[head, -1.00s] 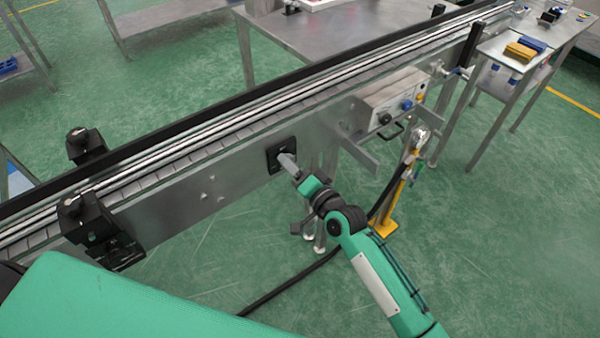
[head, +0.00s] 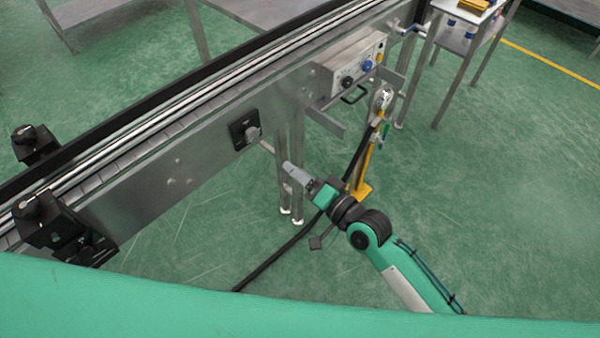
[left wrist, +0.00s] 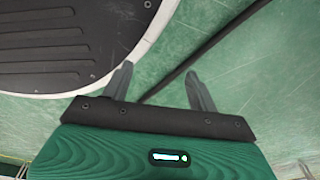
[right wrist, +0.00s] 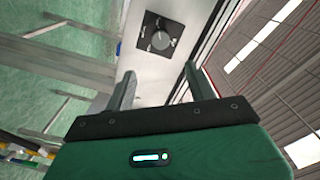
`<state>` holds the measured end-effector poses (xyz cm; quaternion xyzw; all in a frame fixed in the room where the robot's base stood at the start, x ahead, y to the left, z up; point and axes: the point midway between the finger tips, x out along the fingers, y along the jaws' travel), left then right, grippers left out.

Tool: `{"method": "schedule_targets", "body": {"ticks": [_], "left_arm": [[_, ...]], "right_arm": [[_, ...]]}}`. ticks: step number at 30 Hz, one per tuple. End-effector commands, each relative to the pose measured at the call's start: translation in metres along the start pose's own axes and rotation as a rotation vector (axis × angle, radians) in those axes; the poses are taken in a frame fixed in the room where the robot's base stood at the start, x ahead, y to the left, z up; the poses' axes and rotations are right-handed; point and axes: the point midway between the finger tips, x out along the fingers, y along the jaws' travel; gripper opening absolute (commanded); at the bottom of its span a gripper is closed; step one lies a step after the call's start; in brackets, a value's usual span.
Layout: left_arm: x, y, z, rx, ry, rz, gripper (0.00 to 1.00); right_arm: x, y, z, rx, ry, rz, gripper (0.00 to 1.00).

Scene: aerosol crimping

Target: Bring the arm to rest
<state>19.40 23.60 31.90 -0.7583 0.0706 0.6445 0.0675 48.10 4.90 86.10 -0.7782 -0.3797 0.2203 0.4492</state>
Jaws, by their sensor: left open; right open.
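My right gripper (head: 288,168) is open and empty in the head view, just right of and below a dark rotary switch (head: 250,131) on the conveyor's side. The gripper is apart from the switch. In the right wrist view the open fingers (right wrist: 158,80) point toward the conveyor side, with the switch (right wrist: 158,40) beyond them. My left gripper is outside the head view. In the left wrist view its fingers (left wrist: 158,78) are open with nothing between them, above the green floor.
The conveyor (head: 190,130) runs diagonally, with black brackets (head: 50,222) at lower left. A control box (head: 348,65) hangs on its side. A yellow stand (head: 362,178) and black cable (head: 275,262) are near my right arm. Floor at right is open.

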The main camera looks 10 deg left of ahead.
Motion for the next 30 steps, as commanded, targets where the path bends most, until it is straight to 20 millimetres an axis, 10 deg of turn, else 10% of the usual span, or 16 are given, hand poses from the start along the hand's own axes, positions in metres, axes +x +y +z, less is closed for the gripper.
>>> {"method": "schedule_targets", "body": {"ticks": [17, 23, 30], "left_arm": [[-0.003, -0.013, 0.008, 0.009, -0.005, -0.015, 0.59], [-0.003, -0.005, 0.022, 0.004, -0.014, -0.005, 0.59], [-0.007, -0.005, 0.047, 0.009, -0.032, -0.005, 0.59]], "right_arm": [[0.001, 0.020, 0.000, -0.019, 0.005, 0.045, 0.55], [-0.018, 0.135, 0.011, -0.121, 0.004, 0.295, 0.55], [-0.101, 0.291, 0.065, -0.257, -0.111, 0.656, 0.55]]}}
